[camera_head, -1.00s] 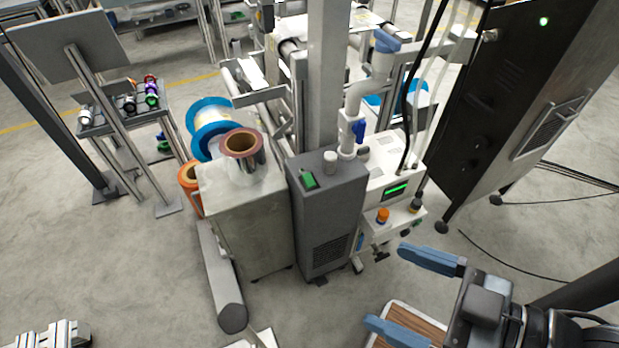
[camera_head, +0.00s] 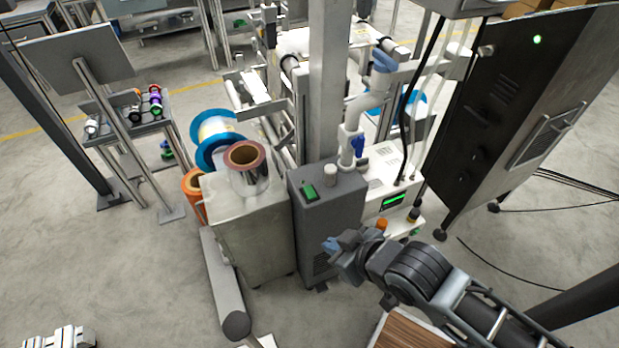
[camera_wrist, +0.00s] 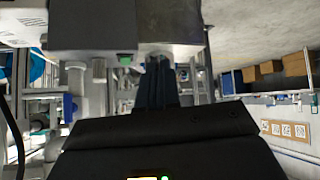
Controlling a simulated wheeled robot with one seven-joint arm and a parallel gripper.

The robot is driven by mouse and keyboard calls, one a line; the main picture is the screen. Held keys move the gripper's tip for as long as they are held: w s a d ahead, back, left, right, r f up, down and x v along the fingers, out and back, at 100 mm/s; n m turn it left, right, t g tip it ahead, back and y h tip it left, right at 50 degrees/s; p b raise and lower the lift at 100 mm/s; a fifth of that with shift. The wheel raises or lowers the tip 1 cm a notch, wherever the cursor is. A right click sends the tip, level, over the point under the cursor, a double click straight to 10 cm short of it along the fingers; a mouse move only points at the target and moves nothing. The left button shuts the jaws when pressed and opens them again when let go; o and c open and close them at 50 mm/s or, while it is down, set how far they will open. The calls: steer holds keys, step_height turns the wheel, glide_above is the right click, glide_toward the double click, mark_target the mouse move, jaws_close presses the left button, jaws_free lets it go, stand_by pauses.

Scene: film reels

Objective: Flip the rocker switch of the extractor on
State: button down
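The extractor (camera_head: 325,220) is a dark grey upright box in the middle of the head view. Its green rocker switch (camera_head: 310,194) is on the left part of the top, beside a pale round knob (camera_head: 330,175). Whether the rocker is on or off is too small to tell.
A steel cabinet (camera_head: 252,240) with a film reel (camera_head: 246,165) on top stands left of the extractor. A white machine (camera_head: 390,180) with a green display is close on the right. A vertical pipe (camera_head: 350,130) rises behind. A black cabinet (camera_head: 510,110) stands further right.

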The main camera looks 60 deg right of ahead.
steer(key=w+d+m+g+p, duration=0.1)
steer(key=w+d+g, duration=0.1)
steer(key=w+d, duration=0.25)
step_height(320, 180, up, 8)
steer(key=r+m+g+y+p, duration=0.1)
steer(key=m+g+p, duration=0.2)
steer(key=g, duration=0.2)
glide_above(309, 188)
steer(key=s+a, duration=0.2)
steer(key=shift+s+d+f, duration=0.2)
steer(key=shift+f, duration=0.05)
steer(key=shift+f, duration=0.1)
steer(key=x, duration=1.3)
steer(key=shift+a+f, duration=0.25)
steer(key=shift+f, duration=0.2)
steer(key=shift+y, duration=0.3)
